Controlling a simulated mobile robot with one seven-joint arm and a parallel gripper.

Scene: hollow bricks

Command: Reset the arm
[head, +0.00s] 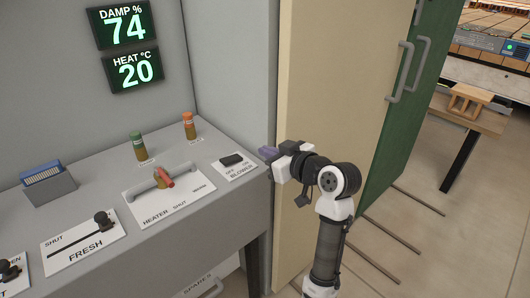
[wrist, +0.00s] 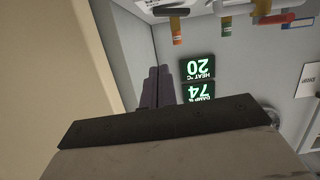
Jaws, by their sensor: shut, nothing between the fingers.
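My arm stands at the right of the grey control desk in the head view. My gripper (head: 267,152) is by the desk's right edge, in front of the cream door panel, beside the blower switch (head: 232,160). Its purple fingers point left and look closed together, with nothing held. In the wrist view the gripper's fingers (wrist: 158,88) lie side by side, and the picture is upside down. The tips appear clear of the desk and the switch, though the exact gap is hard to tell.
The desk (head: 120,250) carries a heater valve with a red handle (head: 165,179), a fresh slider (head: 101,217), two small bottles and a blue card holder (head: 45,180). Displays read 74 and 20. The cream panel (head: 330,60) and green door (head: 420,100) stand close behind my arm.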

